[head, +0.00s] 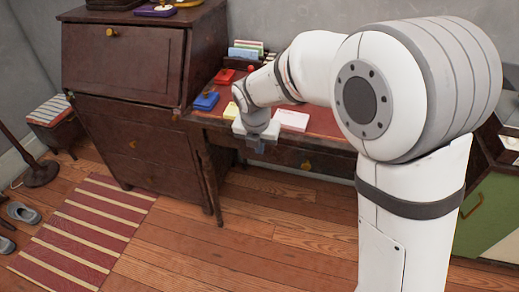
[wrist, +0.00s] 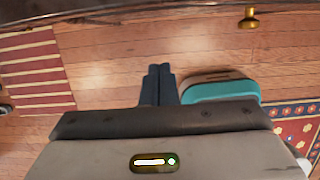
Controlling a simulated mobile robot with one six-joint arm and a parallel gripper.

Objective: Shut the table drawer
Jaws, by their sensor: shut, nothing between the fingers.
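The dark wooden table (head: 330,128) has a red top and stands right of the tall cabinet. Its drawer (head: 285,155) has a brass knob (head: 306,166); my arm hides part of the table, and I cannot tell how far out the drawer stands. My gripper (head: 257,149) is shut and empty, pointing down by the table's front edge, left of the knob. In the wrist view its closed fingers (wrist: 160,72) show above the floor. The knob (wrist: 249,18) is at the top right there, apart from the fingers.
Blue (head: 206,101), red (head: 225,76) and white (head: 292,120) items lie on the table. The dark cabinet (head: 138,130) stands to the left. A green cabinet (head: 485,215) is at the right. A striped rug (head: 85,232) lies on the open wooden floor (head: 270,220).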

